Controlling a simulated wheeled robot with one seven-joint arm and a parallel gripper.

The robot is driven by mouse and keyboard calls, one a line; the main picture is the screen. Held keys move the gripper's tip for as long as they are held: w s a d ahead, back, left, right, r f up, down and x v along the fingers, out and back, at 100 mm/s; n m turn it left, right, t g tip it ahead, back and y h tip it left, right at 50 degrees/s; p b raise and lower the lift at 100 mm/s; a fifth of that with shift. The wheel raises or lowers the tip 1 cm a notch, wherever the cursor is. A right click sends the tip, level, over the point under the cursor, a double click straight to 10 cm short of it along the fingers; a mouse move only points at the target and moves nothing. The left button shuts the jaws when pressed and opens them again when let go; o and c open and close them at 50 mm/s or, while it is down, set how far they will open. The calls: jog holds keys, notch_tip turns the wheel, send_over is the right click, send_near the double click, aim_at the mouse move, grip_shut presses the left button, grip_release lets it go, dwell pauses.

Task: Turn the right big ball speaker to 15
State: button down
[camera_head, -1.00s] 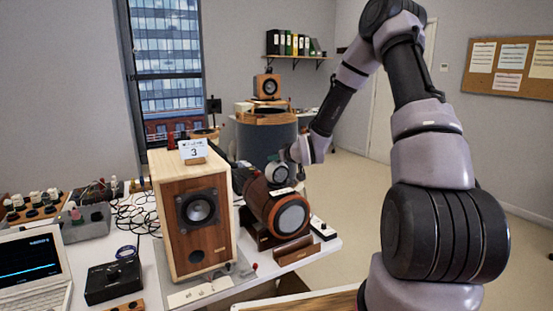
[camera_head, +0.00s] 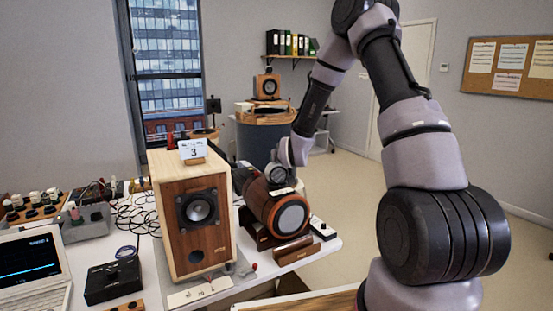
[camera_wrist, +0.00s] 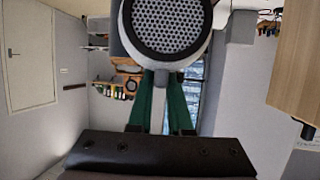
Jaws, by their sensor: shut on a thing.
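In the wrist view a pale round housing with a perforated grille (camera_wrist: 168,22) fills the top middle. My gripper (camera_wrist: 165,76) shows there as two green fingers, nearly together and shut at this housing's lower side. The exact contact and any angle scale cannot be read.
A tall wooden box speaker (camera_head: 203,218) with a card marked 3 (camera_head: 193,149) stands close on the left. A small black-and-white box (camera_head: 322,229) lies at the table's right edge. A large blue-grey drum (camera_head: 262,142) stands behind. Open floor lies to the right.

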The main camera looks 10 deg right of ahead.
jog(key=c, duration=0.8)
grip_release()
jog(key=shift+c, duration=0.2)
jog(key=v, duration=1)
jog(key=shift+s, duration=0.4)
jog(key=shift+r, duration=0.2)
jog(key=s+d+r+m+g, duration=0.2)
jog(key=s+d+r+g, duration=0.1)
jog(key=s+r, duration=0.95)
jog(key=s+r+m+g, duration=0.1)
jog(key=s+r, duration=0.1)
jog(key=s, duration=0.4)
jog(key=s+d+r+m+g+y, duration=0.1)
jog(key=s+r, duration=0.2)
jog(key=s, duration=0.3)
jog(key=s+d+r+g, duration=0.1)
jog(key=s+r, duration=0.1)
jog(key=s, duration=0.4)
jog(key=shift+r+m, duration=0.4)
